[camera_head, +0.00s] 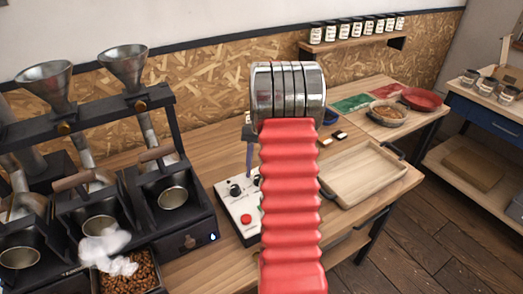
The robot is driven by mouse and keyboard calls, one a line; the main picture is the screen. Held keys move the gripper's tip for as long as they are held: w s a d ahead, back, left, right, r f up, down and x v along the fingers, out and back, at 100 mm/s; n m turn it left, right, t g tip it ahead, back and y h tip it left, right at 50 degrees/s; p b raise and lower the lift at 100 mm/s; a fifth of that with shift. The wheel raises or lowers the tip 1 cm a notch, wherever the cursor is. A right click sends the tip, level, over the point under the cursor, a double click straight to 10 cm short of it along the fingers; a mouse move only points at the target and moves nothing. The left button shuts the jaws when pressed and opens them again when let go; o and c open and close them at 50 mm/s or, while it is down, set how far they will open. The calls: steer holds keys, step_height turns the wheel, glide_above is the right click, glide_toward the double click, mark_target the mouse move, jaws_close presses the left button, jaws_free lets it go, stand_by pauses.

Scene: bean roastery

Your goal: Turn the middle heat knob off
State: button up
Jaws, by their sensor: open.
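A white control panel (229,208) lies on the wooden bench in the middle of the view. A black knob (236,190) shows on it, and a second dark knob (257,180) is partly covered by my red arm. The right part of the panel is hidden, so I cannot tell how many knobs it has or how the middle one is set. My gripper (250,171) is mostly hidden behind my arm; a dark finger shows pointing down just above the panel's far edge. It is open, and I see nothing held in it. Contact with a knob cannot be made out.
A black roaster (190,205) with metal funnels stands at left, with a tray of beans (128,277) in front. A wooden tray (362,176) lies right of my arm. A bowl (388,113) and red plate (425,99) sit farther back.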

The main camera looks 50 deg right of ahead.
steer(key=v, duration=1.3)
stand_by(0.4)
